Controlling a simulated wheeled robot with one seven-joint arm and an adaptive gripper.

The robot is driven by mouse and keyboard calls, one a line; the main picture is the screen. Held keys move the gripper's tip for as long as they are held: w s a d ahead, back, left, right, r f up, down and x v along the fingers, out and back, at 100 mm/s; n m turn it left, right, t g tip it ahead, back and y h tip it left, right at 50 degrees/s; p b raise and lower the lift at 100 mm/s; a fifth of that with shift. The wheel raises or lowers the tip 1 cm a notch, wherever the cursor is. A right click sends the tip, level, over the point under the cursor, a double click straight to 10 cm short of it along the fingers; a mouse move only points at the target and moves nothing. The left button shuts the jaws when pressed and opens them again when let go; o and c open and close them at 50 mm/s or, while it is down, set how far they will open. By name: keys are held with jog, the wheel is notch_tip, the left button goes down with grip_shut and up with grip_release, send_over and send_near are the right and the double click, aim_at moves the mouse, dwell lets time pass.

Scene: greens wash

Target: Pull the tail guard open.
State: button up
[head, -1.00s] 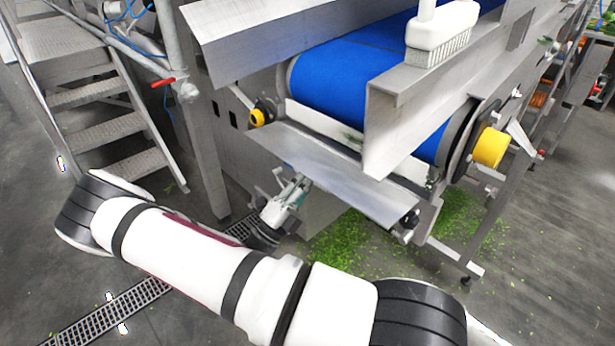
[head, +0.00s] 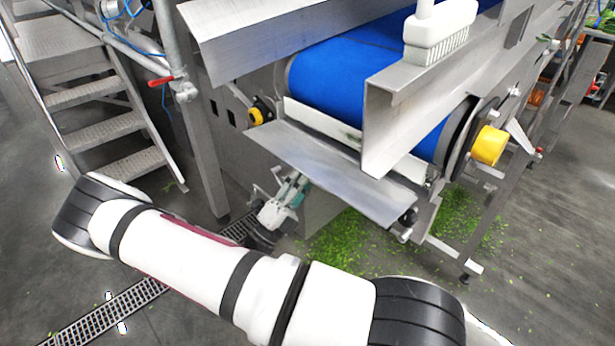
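The tail guard appears to be the flat bare-metal plate (head: 335,172) sloping outward below the end of the blue conveyor belt (head: 345,80). Its upper long side lies close under the belt end, and its lower edge stands out from the frame. My gripper (head: 297,182) is under the left half of that lower edge, pointing up towards it. The fingertips are small and partly hidden by the plate. I cannot tell whether they touch or hold it, or how far apart they are.
Metal steps (head: 110,125) and a post with a red-handled valve (head: 162,81) stand at the left. A white brush (head: 438,35) rests on the conveyor's side rail. A yellow roller end (head: 490,146) sticks out at the right. Green scraps (head: 350,245) litter the floor below.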

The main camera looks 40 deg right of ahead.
jog(key=v, duration=1.1)
